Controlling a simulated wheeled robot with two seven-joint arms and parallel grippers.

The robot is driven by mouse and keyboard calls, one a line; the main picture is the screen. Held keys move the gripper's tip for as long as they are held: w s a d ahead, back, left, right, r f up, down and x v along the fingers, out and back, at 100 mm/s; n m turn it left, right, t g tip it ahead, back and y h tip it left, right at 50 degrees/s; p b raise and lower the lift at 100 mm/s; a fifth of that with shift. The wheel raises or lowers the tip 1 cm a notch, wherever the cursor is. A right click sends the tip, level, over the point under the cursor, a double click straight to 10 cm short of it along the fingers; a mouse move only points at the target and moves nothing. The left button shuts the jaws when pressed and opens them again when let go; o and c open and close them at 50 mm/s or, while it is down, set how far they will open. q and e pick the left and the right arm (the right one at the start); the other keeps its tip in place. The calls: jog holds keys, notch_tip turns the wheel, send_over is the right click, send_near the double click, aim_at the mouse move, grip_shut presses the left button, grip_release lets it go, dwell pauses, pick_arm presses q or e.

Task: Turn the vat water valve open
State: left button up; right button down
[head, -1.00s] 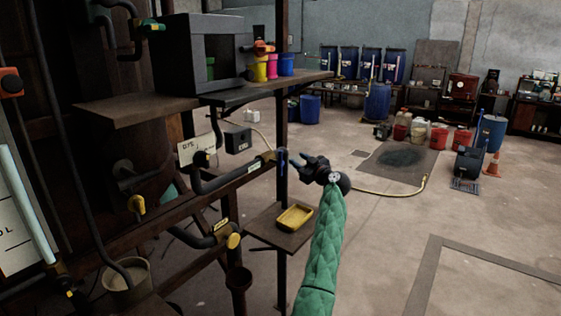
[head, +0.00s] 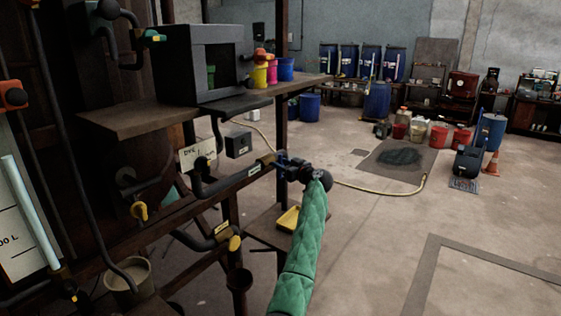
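A dark pipe (head: 225,183) runs up to the right from the vat frame, with a small pale label and an orange collar (head: 268,159) near its end. A blue valve handle sits at that end and is now mostly hidden behind my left gripper (head: 283,160). My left gripper, on the green-sleeved arm, is at the handle with its dark fingers at or around it. I cannot tell whether they are closed on it. My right gripper is out of view.
Other valves have a yellow handle (head: 139,210), a yellow knob (head: 234,243), a green handle (head: 154,37) and an orange-red one (head: 262,54). A yellow tray (head: 288,218) sits below my gripper. The floor to the right is mostly open.

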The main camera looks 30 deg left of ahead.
pick_arm(q)
jog(key=shift+w+a, duration=0.1)
jog(key=shift+a, duration=0.4)
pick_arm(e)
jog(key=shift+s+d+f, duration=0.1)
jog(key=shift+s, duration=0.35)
pick_arm(q)
grip_shut()
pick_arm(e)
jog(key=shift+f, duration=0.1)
